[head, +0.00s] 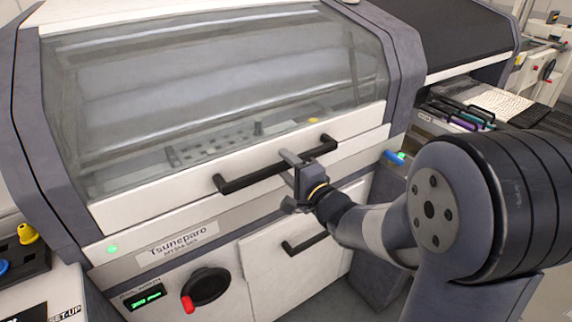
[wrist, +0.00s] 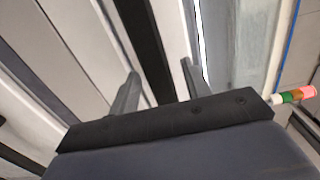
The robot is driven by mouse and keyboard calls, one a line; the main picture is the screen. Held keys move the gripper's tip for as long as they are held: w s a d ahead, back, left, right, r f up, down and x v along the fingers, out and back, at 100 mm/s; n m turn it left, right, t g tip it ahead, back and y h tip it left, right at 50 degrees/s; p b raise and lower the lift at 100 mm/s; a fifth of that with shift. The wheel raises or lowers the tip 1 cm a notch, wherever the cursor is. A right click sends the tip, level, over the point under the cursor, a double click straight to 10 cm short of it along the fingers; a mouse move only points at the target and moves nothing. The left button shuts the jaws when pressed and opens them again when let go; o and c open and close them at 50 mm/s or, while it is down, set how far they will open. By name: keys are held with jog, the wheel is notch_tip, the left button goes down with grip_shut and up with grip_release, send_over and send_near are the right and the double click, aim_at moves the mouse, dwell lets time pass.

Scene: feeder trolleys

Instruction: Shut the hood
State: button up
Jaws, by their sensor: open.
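The hood (head: 215,85) is a clear curved window with a white lower rail on the Tsuneparo machine. It is down, with its rail close to the machine's front panel; I cannot tell whether a small gap is left. A black bar handle (head: 240,181) runs along the rail. My gripper (head: 297,166) is at the right part of this handle. In the wrist view, my gripper (wrist: 160,83) is open, with the black handle (wrist: 146,40) running between its two fingers. I see no clear contact between fingers and bar.
A second black handle (head: 305,243) is on the white door below. A dark knob with a red tip (head: 205,287) is at lower left. A trolley bay with coloured feeders (head: 468,118) is at right. A signal stack (wrist: 295,95) shows in the wrist view.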

jog(key=shift+w+a, duration=0.35)
jog(key=shift+w, duration=0.05)
grip_shut()
dwell(0.4)
